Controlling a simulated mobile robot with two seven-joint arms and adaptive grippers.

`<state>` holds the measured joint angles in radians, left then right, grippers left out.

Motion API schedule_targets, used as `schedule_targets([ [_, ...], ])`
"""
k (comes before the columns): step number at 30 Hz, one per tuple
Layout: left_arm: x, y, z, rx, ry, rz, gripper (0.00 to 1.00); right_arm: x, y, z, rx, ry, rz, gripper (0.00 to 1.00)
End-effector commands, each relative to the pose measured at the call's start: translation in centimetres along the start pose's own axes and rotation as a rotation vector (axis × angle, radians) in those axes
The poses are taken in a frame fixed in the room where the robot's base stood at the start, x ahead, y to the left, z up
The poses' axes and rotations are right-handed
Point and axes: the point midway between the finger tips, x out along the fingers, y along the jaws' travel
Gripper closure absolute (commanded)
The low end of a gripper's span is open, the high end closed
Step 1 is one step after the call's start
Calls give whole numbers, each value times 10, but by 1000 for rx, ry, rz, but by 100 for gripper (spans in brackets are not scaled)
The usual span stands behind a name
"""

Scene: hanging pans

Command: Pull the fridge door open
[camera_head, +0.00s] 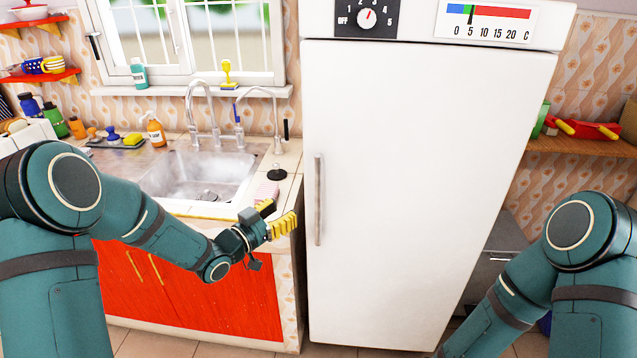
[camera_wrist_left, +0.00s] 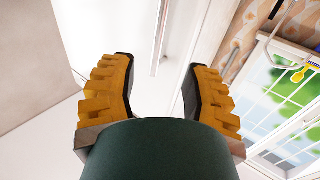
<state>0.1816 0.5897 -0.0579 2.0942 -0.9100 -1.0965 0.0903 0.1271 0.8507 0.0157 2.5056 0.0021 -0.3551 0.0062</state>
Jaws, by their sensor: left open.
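The white fridge (camera_head: 410,180) stands right of the counter with its door shut. Its thin grey vertical handle (camera_head: 318,200) is on the door's left side. My left gripper (camera_head: 282,216) is open and empty, a little left of the handle, at the height of its lower half. In the left wrist view, the two yellow fingers with dark pads are spread apart (camera_wrist_left: 160,68). The handle (camera_wrist_left: 161,38) shows beyond them, in line with the gap and not between the pads. My right arm comes in at the lower right, but its gripper is out of view.
A sink (camera_head: 200,175) with taps is set in the counter left of the fridge, above red cabinet doors (camera_head: 190,290). A wooden shelf (camera_head: 590,147) with red items is right of the fridge.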

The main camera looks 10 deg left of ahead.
Motion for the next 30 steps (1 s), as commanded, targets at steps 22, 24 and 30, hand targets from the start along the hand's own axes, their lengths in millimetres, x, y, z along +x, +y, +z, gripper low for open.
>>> schedule_targets([
  [22, 121, 1, 1, 1, 2, 3, 52, 1, 0, 0, 0, -1, 0, 53],
  [24, 128, 1, 1, 1, 1, 2, 52, 1, 0, 0, 0, -1, 0, 53],
  [30, 136, 1, 1, 0, 1, 1, 52, 1, 0, 0, 0, -1, 0, 53],
])
